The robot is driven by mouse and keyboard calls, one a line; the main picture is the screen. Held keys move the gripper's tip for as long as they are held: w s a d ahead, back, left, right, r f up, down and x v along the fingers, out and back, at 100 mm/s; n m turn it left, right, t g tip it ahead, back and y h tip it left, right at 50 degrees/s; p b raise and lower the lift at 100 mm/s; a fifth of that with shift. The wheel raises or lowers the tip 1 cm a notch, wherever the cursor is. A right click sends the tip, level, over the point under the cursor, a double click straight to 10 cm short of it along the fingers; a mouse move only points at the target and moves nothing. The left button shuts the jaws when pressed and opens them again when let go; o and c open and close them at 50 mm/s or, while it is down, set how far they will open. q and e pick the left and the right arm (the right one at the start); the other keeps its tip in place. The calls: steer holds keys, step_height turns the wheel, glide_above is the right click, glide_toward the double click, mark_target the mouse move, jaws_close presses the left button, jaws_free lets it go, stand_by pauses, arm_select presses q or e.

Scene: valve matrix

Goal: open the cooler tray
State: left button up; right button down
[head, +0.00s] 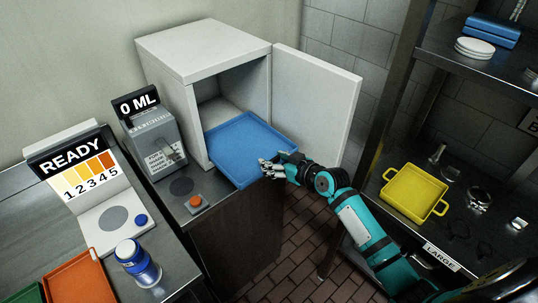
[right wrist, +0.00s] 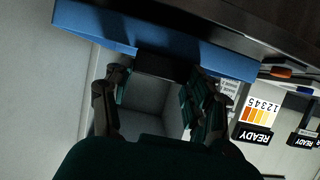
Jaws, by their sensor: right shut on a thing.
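The cooler (head: 200,52) is a white box on the counter, with its door (head: 318,105) swung open to the right. Its blue tray (head: 245,143) sticks well out of the opening, and its rear part is still inside. My right gripper (head: 270,169) is at the tray's front edge, shut on the tray. In the right wrist view the blue tray (right wrist: 110,27) lies across the top, with a dark handle (right wrist: 168,66) at the fingers (right wrist: 158,100). The exact finger contact is hard to see there. My left gripper is not in view.
A 0 ML dispenser (head: 155,140) and an orange button (head: 196,202) stand left of the tray. A metal shelf with a yellow tray (head: 412,195) stands right.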

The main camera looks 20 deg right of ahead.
steer(key=shift+s+d, duration=0.15)
steer(key=shift+s, duration=0.35)
steer(key=shift+s+d, duration=0.1)
steer(key=shift+s, duration=0.15)
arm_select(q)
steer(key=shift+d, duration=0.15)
arm_select(e)
steer(key=shift+w, duration=0.15)
steer(key=c, duration=0.5)
jaws_free()
steer(key=shift+o, duration=0.5)
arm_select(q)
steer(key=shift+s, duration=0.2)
arm_select(e)
steer(key=v, duration=1.2)
